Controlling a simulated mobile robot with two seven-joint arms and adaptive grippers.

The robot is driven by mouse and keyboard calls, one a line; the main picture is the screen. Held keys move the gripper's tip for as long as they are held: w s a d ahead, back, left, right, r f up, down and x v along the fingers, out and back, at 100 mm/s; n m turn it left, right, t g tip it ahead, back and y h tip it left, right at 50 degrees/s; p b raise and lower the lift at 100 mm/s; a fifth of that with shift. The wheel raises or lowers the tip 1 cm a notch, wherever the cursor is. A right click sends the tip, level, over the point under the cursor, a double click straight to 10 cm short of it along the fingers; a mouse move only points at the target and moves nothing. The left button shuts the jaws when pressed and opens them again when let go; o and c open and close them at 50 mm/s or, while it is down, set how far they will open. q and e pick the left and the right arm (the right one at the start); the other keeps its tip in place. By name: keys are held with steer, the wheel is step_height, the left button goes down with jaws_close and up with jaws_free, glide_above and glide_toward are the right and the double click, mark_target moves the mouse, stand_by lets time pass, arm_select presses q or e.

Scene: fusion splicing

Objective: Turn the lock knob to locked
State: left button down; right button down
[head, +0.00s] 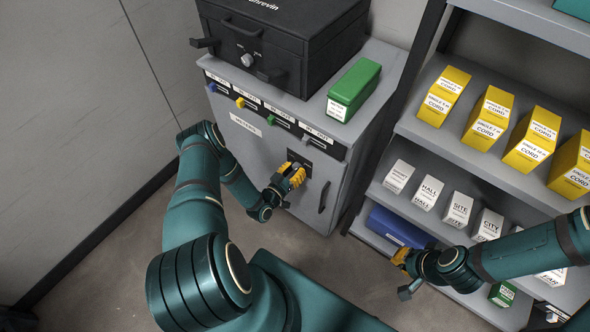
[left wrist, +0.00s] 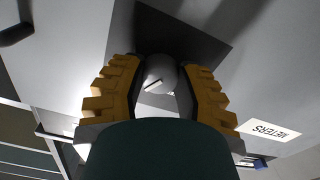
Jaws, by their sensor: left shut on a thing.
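The lock knob (left wrist: 160,73) is a round silver knob with a pale slanted mark on its face, on a dark plate on the grey cabinet front. My left gripper (left wrist: 160,90) has its two yellow-padded fingers on either side of the knob, shut on it. In the head view my left gripper (head: 294,170) is at the dark plate (head: 318,160) on the cabinet door; it hides the knob there. The lettering around the knob cannot be read. My right gripper (head: 401,258) is near the lower shelf, partly hidden by its own wrist.
The grey cabinet (head: 260,137) has several coloured tabs along its upper front and a dark door handle (head: 324,197). A black case (head: 285,40) and a green box (head: 354,88) stand on top. A shelf rack at right holds yellow boxes (head: 485,118) and a blue case (head: 398,226).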

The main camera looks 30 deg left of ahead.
arm_select(q)
steer(key=n, duration=0.7)
steer(key=shift+d, duration=0.1)
steer(key=n, duration=0.4)
steer(key=shift+n, duration=2)
steer(key=shift+d, duration=0.1)
steer(key=c, duration=0.6)
jaws_free()
steer(key=shift+o, duration=0.2)
